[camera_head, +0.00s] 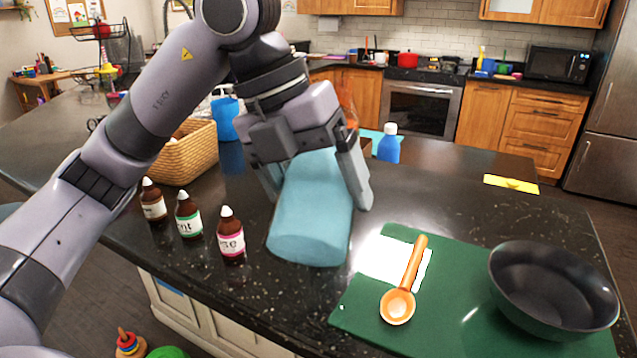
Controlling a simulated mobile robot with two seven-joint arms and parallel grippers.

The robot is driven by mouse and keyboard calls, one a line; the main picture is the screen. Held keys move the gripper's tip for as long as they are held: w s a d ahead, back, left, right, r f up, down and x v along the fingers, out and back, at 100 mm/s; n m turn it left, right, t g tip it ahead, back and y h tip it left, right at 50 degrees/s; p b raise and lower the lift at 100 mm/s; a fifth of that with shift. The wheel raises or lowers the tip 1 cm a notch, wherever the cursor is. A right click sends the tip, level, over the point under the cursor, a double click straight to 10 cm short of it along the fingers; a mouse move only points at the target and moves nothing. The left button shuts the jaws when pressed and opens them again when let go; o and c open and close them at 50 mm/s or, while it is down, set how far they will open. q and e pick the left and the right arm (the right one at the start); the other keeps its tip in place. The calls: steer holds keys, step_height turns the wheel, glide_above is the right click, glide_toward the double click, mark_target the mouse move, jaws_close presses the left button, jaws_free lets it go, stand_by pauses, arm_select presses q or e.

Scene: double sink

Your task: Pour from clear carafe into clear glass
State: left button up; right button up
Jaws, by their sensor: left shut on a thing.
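My left gripper (318,190) reaches over the dark counter with its fingers on both sides of a pale blue-teal, rounded cylinder-like vessel (310,235). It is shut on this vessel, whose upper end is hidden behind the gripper. The vessel leans, its broad end toward me; whether it touches the counter I cannot tell. It looks blue rather than clear, so I cannot tell whether it is the carafe. I cannot make out a clear glass. My right gripper is not in view.
Several brown dropper bottles, one with a pink label (231,238), stand left of the vessel. A wicker basket (190,152) is behind them. A green mat (455,262) at right holds an orange spoon (398,304) and a black bowl (553,290). A blue bottle (388,148) stands behind the gripper.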

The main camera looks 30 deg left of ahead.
arm_select(q)
steer(key=shift+r+g+p, duration=0.35)
steer(key=shift+g+p, duration=0.05)
steer(key=shift+p, duration=0.15)
stand_by(0.4)
steer(key=shift+r+g+h, duration=0.15)
steer(key=shift+g+h, duration=0.25)
steer(key=shift+g, duration=0.3)
stand_by(1.4)
